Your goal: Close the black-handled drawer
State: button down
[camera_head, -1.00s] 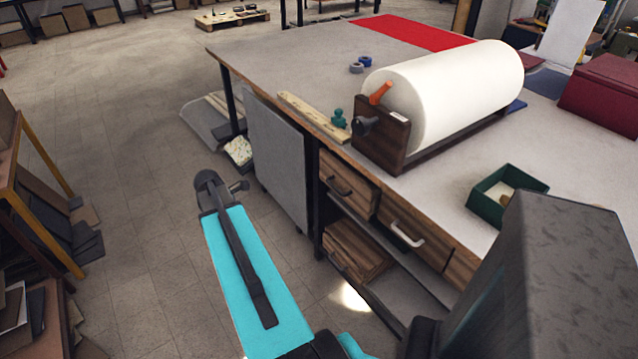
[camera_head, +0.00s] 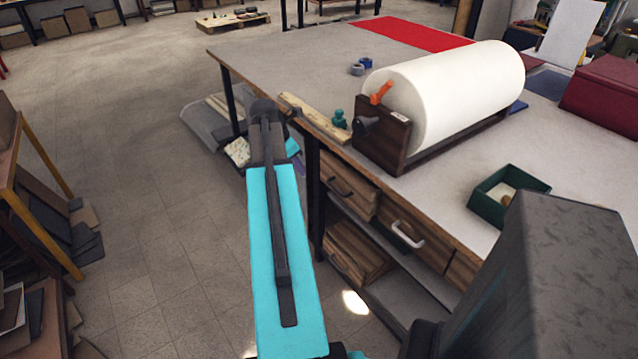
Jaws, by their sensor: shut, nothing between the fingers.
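The black-handled drawer (camera_head: 362,203) is a brown wooden drawer under the front edge of the worktable (camera_head: 290,60). Its dark handle (camera_head: 340,188) faces the aisle. Its front sits close below the tabletop edge; how far it stands out is hard to tell from here. A second wooden drawer (camera_head: 432,254) with a white handle (camera_head: 408,236) is to its right. My cyan arm link reaches up the picture, left of the drawers, and its dark far joint overlaps the table's near-left edge. My gripper is not in view.
A white roll (camera_head: 450,95) in a wooden stand, a wooden strip (camera_head: 312,117) and a green box (camera_head: 505,195) are on the table. Open floor (camera_head: 160,210) lies left; a wooden rack (camera_head: 35,200) stands farther left.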

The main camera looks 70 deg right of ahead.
jog(key=shift+f, duration=0.15)
jog(key=s+d+f+p, duration=0.2)
jog(key=s+d+f, duration=0.2)
jog(key=d+f, duration=0.2)
jog(key=shift+a+x, duration=0.3)
jog(key=shift+x, duration=1.1)
jog(key=shift+d, duration=0.1)
